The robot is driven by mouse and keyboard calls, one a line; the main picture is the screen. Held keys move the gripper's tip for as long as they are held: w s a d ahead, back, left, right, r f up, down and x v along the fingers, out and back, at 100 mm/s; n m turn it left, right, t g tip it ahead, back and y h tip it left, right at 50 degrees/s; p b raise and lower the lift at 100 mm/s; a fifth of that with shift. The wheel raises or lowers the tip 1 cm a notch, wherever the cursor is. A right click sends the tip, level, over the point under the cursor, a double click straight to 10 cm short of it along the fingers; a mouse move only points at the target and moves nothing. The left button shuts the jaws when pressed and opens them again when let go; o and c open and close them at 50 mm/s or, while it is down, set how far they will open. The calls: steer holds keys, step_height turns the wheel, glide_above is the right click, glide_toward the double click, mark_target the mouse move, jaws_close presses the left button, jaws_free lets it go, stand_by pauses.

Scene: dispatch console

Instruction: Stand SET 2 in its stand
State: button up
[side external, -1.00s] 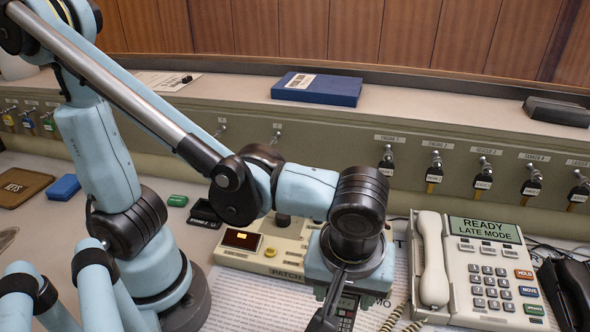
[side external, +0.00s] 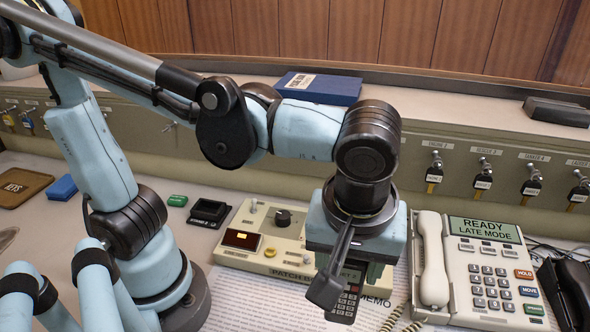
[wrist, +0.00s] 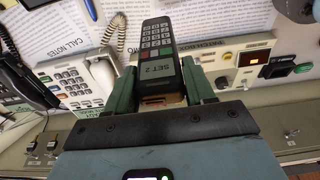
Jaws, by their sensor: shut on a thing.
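SET 2 is a dark handset with a keypad and a grey label reading SET 2; it shows in the wrist view (wrist: 158,58) and partly in the side view (side external: 344,304). My gripper (wrist: 157,78) is shut on it, a green finger on each side. The handset hangs below my wrist in the side view, in front of the patch box. A small black open-topped holder, which looks like the stand, sits on the desk left of the patch box (side external: 208,213). It shows at the right in the wrist view (wrist: 279,68). It looks empty.
The beige patch box (side external: 262,252) stands between holder and handset, with an upright knob. A desk phone (side external: 486,270) is close on the right. A green block (side external: 178,201) lies left of the holder. Keys hang along the panel behind; a blue book (side external: 316,88) lies on the shelf.

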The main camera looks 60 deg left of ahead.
steer(key=v, duration=0.4)
steer(key=w+a+v, duration=0.1)
steer(key=v, duration=0.2)
steer(key=shift+r, duration=0.15)
steer(key=w+a, duration=0.1)
steer(key=a, duration=2.8)
steer(key=s+a, duration=0.9)
steer(key=a, duration=0.1)
steer(key=s+d+x, duration=0.1)
steer(key=x, duration=0.8)
steer(key=shift+s+d+f, duration=0.2)
steer(key=shift+d+f, duration=0.1)
steer(key=shift+d, duration=0.05)
steer(key=shift+x, duration=1.25)
stand_by(0.8)
